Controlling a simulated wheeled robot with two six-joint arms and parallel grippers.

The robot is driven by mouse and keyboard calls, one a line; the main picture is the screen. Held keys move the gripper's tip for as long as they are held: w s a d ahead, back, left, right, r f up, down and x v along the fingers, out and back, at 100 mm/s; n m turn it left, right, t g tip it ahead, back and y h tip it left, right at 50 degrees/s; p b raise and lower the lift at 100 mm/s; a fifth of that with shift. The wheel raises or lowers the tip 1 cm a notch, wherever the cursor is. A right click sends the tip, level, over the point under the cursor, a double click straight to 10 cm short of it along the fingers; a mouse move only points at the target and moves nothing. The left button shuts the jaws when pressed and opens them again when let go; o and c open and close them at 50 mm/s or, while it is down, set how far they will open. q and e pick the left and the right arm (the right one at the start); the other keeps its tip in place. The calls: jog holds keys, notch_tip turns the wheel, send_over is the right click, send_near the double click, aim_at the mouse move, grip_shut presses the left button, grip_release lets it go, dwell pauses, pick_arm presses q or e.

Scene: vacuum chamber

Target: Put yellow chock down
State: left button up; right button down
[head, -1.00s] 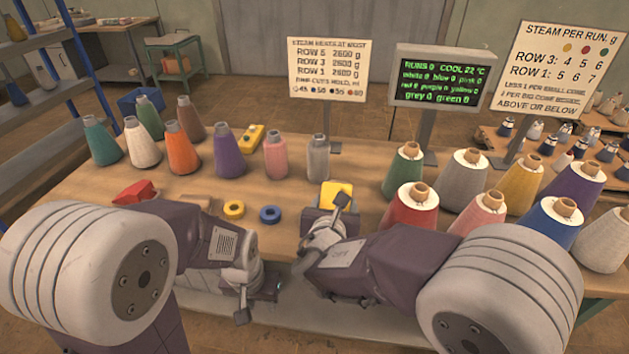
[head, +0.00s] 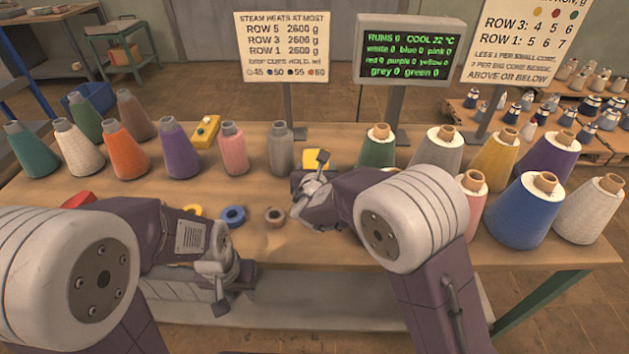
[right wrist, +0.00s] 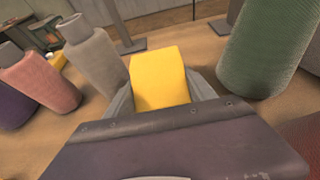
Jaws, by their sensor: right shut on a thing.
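The yellow chock (head: 313,158) is at the back of the table, between the grey cone and the green cone. My right gripper (head: 318,174) is shut on it. In the right wrist view, the chock (right wrist: 160,75) sits between the two grey fingers. Its lower part is hidden by the gripper, so I cannot tell whether it touches the table. My left gripper (head: 221,290) hangs at the table's front edge, pointing down, away from the chock. Its fingers are too small to tell open from shut.
A grey cone (head: 280,150) stands left of the chock and a green cone (head: 378,148) right. More cones line both sides. A blue ring (head: 232,216) and a brown ring (head: 275,215) lie in front. Sign posts stand behind.

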jog(key=shift+w+f+b, duration=0.1)
jog(key=shift+f+b, duration=0.45)
jog(key=shift+f, duration=1.45)
jog(key=shift+f+b, duration=0.2)
jog(key=shift+b, duration=0.1)
jog(key=shift+c, duration=1.6)
grip_release()
jog(key=shift+r, duration=0.15)
